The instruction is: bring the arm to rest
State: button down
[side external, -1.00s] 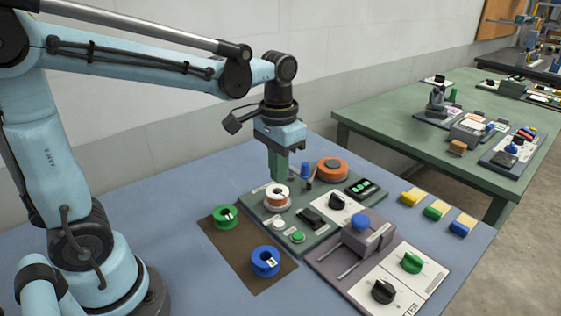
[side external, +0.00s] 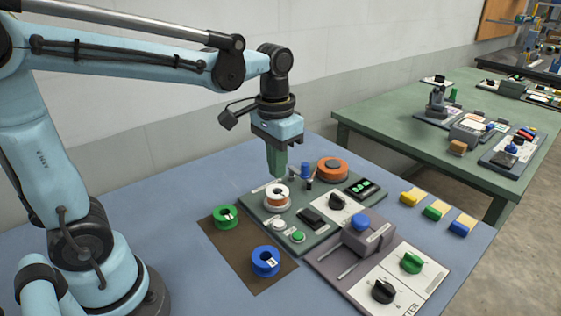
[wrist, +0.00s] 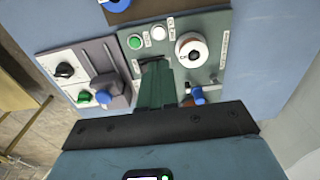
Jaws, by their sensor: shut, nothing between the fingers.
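My gripper (side external: 277,174) hangs pointing down over the blue table (side external: 160,190), above the back left part of the grey-green press panel (side external: 325,228). Its green fingers are together with nothing between them. In the wrist view the shut fingers (wrist: 157,72) stand in front of the panel and hide part of it. A white-and-copper spool (side external: 277,196) sits upright on the panel, just below the fingertips, with a gap between.
A blue-topped post (side external: 305,171) and an orange disc (side external: 332,168) stand right of my gripper. A green spool (side external: 225,217) and a blue spool (side external: 265,262) rest on a brown mat (side external: 240,262). A blue-knobbed slide unit (side external: 361,220) stands at front right.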

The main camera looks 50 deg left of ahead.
jog(key=shift+s+a+f+t, duration=0.1)
jog(key=shift+s+f+t, duration=0.15)
jog(key=shift+s+t, duration=0.75)
jog(key=shift+s+f+t, duration=0.3)
jog(key=shift+s+t, duration=0.4)
jog(key=shift+t, duration=0.55)
jog(key=shift+s+a+f+t, duration=0.1)
jog(key=shift+s+f+t, duration=0.15)
jog(key=shift+s+t, duration=0.75)
jog(key=shift+w, duration=0.2)
